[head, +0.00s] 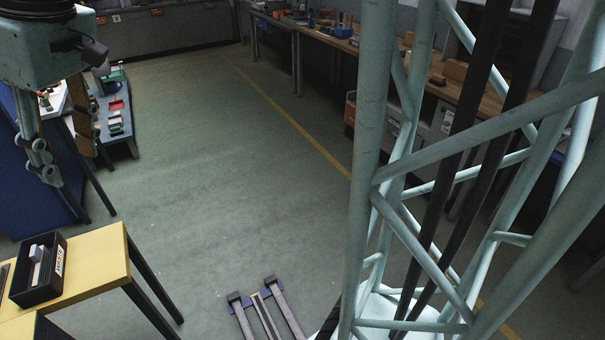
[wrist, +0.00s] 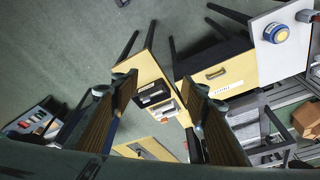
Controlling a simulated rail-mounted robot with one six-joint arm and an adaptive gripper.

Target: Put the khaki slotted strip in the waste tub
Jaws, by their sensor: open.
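My gripper (wrist: 160,82) is open and empty in the wrist view, its two brown fingers spread high above a yellow-topped table (wrist: 147,72). Between the fingers, lower down, a small black box (wrist: 152,91) stands on that table. In the head view a black open box (head: 38,291) with a label stands on the yellow table (head: 98,262) at lower left and holds pale pieces (head: 37,262). I cannot make out the khaki slotted strip for certain in either view.
In the head view a long wooden bench (head: 455,88) runs along the right. The green floor (head: 215,165) between is clear.

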